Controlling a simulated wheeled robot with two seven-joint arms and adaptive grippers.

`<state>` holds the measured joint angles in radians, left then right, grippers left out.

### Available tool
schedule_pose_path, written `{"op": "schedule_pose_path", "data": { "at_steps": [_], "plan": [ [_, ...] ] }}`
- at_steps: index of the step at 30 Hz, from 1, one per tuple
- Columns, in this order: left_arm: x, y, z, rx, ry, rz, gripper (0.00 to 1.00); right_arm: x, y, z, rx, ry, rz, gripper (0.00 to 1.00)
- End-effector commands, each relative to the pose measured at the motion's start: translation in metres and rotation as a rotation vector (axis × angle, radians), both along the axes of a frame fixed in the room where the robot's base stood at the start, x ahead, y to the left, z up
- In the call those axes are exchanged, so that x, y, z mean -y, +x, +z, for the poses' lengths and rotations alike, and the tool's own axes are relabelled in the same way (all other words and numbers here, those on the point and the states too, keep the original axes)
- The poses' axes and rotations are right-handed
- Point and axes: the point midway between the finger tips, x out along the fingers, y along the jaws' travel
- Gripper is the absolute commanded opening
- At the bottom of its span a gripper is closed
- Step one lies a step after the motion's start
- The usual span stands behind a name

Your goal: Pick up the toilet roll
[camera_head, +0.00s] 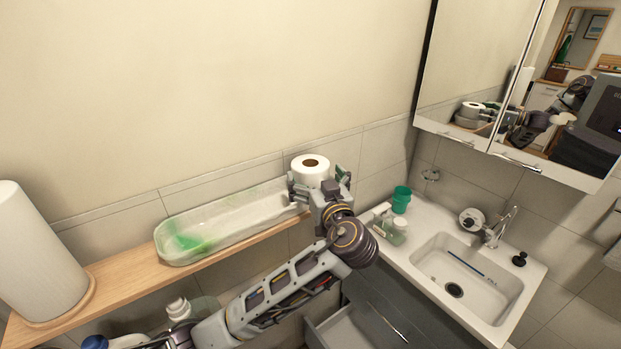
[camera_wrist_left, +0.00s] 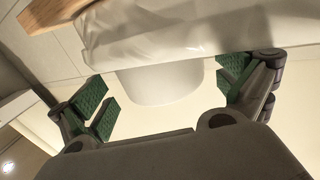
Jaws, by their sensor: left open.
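The white toilet roll (camera_head: 310,168) stands upright with its brown core facing up, at the right end of the wooden shelf. My left gripper (camera_head: 318,184) is at the roll, its fingers apart on either side of it. In the left wrist view the roll (camera_wrist_left: 160,84) shows as a white cylinder between the open green-padded fingers (camera_wrist_left: 165,98), with gaps on both sides. Whether the pads touch the roll cannot be seen in the head view, where the wrist hides the roll's lower part. My right gripper is not in view.
A clear tray (camera_head: 222,222) with something green inside lies on the wooden shelf (camera_head: 125,282), left of the roll. A large white paper roll (camera_head: 38,255) stands at the shelf's left end. A sink (camera_head: 468,270), green cup (camera_head: 401,200) and bottles are to the right.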

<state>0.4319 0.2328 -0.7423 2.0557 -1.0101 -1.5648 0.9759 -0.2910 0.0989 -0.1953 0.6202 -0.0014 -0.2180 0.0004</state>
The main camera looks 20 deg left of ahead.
Motion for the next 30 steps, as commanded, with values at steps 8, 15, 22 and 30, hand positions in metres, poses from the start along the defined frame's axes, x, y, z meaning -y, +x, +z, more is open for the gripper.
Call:
{"op": "schedule_pose_path", "data": {
  "at_steps": [8,15,22,30],
  "plan": [
    [-0.017,0.025,0.003,0.001,0.003,0.002,1.00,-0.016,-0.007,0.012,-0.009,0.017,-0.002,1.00],
    [-0.022,0.033,0.002,0.001,-0.001,0.000,1.00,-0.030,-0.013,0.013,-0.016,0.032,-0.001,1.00],
    [-0.022,0.033,0.001,0.001,-0.001,0.000,1.00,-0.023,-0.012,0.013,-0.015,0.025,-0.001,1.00],
    [-0.021,0.033,0.001,0.001,-0.001,0.000,0.87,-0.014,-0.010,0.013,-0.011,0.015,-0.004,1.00]
  ]
}}
